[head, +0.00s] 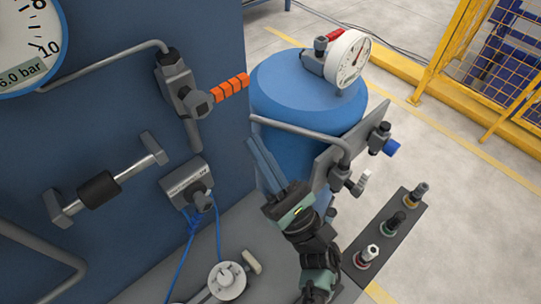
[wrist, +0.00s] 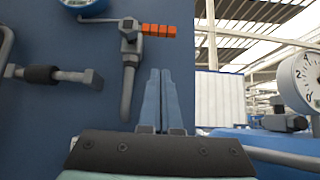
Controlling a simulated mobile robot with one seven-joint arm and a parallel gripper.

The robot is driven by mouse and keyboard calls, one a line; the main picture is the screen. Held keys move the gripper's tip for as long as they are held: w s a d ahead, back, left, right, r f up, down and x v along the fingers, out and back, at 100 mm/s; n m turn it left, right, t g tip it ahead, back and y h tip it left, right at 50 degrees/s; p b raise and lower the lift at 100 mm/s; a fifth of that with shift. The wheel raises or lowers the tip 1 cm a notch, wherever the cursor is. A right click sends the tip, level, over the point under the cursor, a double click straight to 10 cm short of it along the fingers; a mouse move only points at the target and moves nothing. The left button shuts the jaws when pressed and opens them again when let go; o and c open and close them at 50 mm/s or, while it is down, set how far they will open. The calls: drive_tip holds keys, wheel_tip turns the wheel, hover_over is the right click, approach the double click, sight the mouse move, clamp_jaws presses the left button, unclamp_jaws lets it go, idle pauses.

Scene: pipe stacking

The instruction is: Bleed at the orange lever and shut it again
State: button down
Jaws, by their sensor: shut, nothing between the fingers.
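The orange lever (head: 230,88) sticks out to the right from a grey valve (head: 180,90) on the blue panel in the head view. The lever also shows near the top of the wrist view (wrist: 158,30), on its valve (wrist: 130,40) with a grey spout pointing down. My gripper (head: 263,160) is below and to the right of the lever, apart from it. Its two blue-grey fingers are together and empty. In the wrist view the fingertips (wrist: 160,72) point up, a little below the lever.
A large gauge (head: 35,45) reading 6.0 bar is at upper left. A blue tank (head: 305,95) with a small gauge (head: 347,58) stands to the right. A bracket with a blue knob (head: 391,148) and a dark strip with several fittings (head: 400,225) lie right of my arm. A grey handle (head: 100,187) sits left.

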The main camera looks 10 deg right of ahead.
sight(218, 94)
wheel_tip(218, 94, up, 7)
drive_tip(key=w+a+p, duration=0.1)
drive_tip(key=w+p, duration=0.1)
drive_tip(key=p, duration=0.2)
drive_tip(key=shift+w+a+p, duration=0.15)
drive_tip(key=shift+a+p, duration=0.15)
drive_tip(key=shift+p, duration=0.05)
drive_tip(key=shift+f+n+g+y+b, duration=0.25)
drive_tip(key=shift+n+y+b, duration=0.2)
drive_tip(key=shift+b, duration=0.45)
drive_tip(key=shift+d+r+n+g+y+b, duration=0.1)
drive_tip(key=shift+r+n+g+y+b, duration=0.1)
drive_tip(key=shift+n+g+y+b, duration=0.2)
